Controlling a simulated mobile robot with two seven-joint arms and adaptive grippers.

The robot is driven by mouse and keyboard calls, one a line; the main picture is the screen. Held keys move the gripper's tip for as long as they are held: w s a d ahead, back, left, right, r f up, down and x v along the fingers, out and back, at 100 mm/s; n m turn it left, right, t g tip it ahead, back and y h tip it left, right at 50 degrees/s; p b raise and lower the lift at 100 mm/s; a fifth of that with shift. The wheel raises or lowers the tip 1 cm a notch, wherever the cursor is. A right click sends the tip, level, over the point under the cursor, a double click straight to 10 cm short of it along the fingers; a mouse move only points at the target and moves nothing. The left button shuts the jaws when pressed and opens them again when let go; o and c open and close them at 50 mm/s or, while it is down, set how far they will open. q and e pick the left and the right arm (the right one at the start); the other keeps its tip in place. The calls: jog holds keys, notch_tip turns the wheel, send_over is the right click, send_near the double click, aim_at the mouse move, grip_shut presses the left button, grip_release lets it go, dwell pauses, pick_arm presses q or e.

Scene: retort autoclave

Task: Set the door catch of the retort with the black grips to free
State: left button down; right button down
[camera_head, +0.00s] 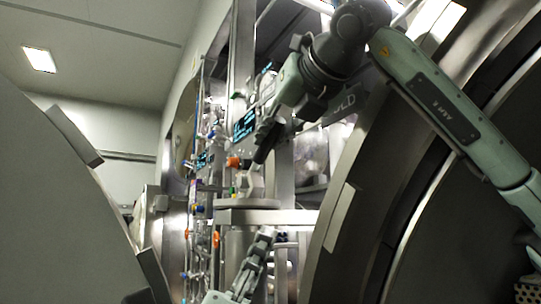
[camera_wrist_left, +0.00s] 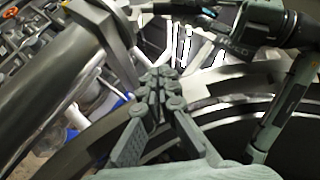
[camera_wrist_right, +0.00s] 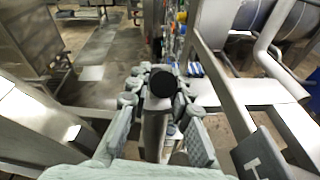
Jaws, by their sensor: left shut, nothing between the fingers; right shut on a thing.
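My right gripper (camera_head: 264,138) is shut on a metal lever (camera_wrist_right: 155,128) with a round black end (camera_wrist_right: 163,84), which stands between its fingers in the right wrist view. In the head view a dark grip (camera_head: 262,155) shows at its fingertips. A dark plate with the letters "OLD" (camera_head: 347,106) is partly covered behind my right arm; I cannot read the whole word. My left gripper (camera_head: 262,241) is shut and empty, lower in the head view; its closed fingertips also show in the left wrist view (camera_wrist_left: 160,88).
A large round metal door rim (camera_head: 345,200) fills the right side. Another big curved panel (camera_head: 55,200) stands at left. A metal ledge (camera_head: 265,216) lies between my grippers.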

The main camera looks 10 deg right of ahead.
pick_arm(q)
jog(key=w+d+r+m, duration=0.1)
jog(key=w+r, duration=0.2)
jog(key=r, duration=0.3)
jog(key=w+r+m, duration=0.1)
jog(key=w+r, duration=0.3)
jog(key=r, duration=0.3)
jog(key=shift+d+r+t, duration=0.3)
jog(key=shift+d+t, duration=0.05)
jog(key=shift+t, duration=0.05)
